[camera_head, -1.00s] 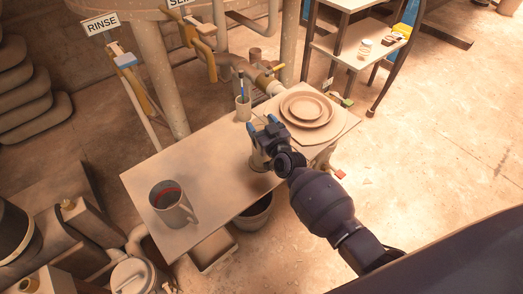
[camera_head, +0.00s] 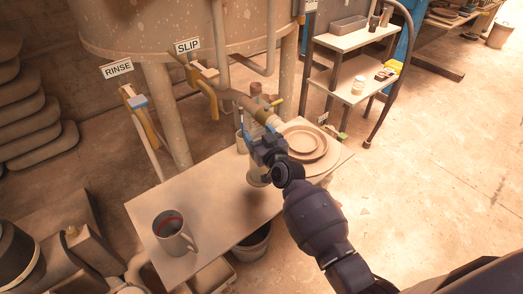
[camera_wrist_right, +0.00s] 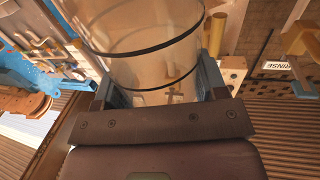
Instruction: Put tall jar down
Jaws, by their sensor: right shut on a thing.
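The tall jar is a clear cylinder with dark bands, filling the upper middle of the right wrist view (camera_wrist_right: 150,45). My right gripper (camera_head: 262,149) is shut around it, with a finger on each side. In the head view the lower part of the jar (camera_head: 258,177) shows below the gripper, roughly upright over the table (camera_head: 205,200). I cannot tell whether its base touches the table top. The gripper hides much of the jar. My left gripper is not in view.
A grey mug (camera_head: 174,232) stands at the table's near left. Stacked plates (camera_head: 302,143) lie at its far right, and a small cup (camera_head: 241,142) is behind the jar. The SLIP tap (camera_head: 204,80) and pipe hang behind. The table middle is clear.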

